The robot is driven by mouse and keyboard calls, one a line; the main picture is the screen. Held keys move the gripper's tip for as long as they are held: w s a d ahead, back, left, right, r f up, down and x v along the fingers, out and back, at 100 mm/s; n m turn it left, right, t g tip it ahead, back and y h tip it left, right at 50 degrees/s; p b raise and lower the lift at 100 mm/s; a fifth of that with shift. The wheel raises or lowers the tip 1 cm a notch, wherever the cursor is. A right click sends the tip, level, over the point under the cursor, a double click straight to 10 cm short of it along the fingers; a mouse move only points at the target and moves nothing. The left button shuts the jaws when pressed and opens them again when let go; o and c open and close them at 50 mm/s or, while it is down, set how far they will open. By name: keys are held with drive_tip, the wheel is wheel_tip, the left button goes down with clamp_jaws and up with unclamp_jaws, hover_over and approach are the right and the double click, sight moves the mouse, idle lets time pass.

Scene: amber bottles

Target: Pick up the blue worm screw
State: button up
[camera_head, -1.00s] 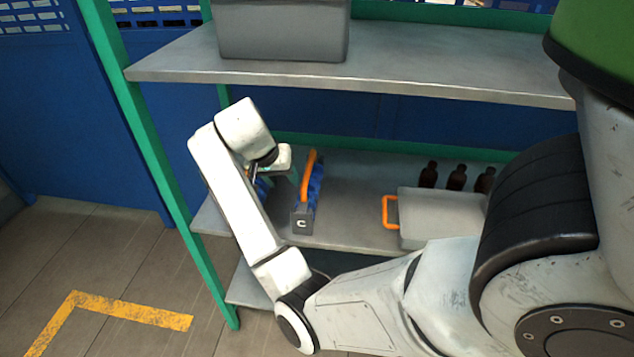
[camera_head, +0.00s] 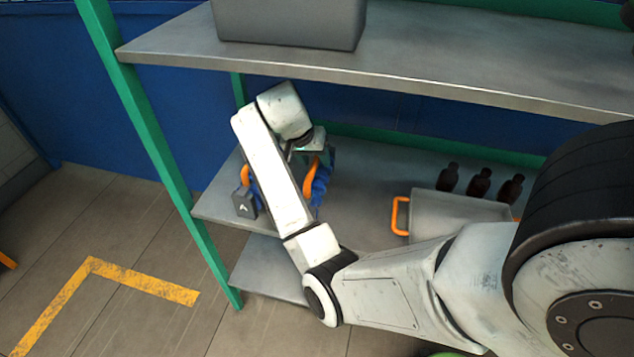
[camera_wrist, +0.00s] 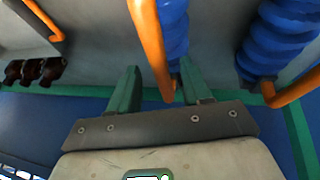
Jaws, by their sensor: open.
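Two blue worm screws with orange handles stand on the middle shelf. The left one (camera_head: 253,190) has a dark end block marked A and is partly behind my arm. The right one (camera_head: 320,187) is partly covered by my arm. In the wrist view, one blue screw (camera_wrist: 175,32) is just ahead of my gripper (camera_wrist: 159,70), and the other (camera_wrist: 280,40) is at the right. My gripper is open; the nearer screw's orange handle (camera_wrist: 151,45) runs between its green fingers in the picture. I cannot tell whether they touch. In the head view, my gripper (camera_head: 308,154) is largely hidden.
A grey case (camera_head: 455,218) with an orange handle (camera_head: 398,215) is right on the same shelf, with three dark bottles (camera_head: 479,183) behind it. The upper shelf (camera_head: 420,75) overhangs, bearing a grey bin (camera_head: 290,22). A green post (camera_head: 150,150) stands left.

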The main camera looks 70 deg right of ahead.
sight(317, 177)
drive_tip(key=x, duration=0.4)
drive_tip(key=shift+c, duration=0.2)
clamp_jaws()
drive_tip(key=shift+w, duration=0.1)
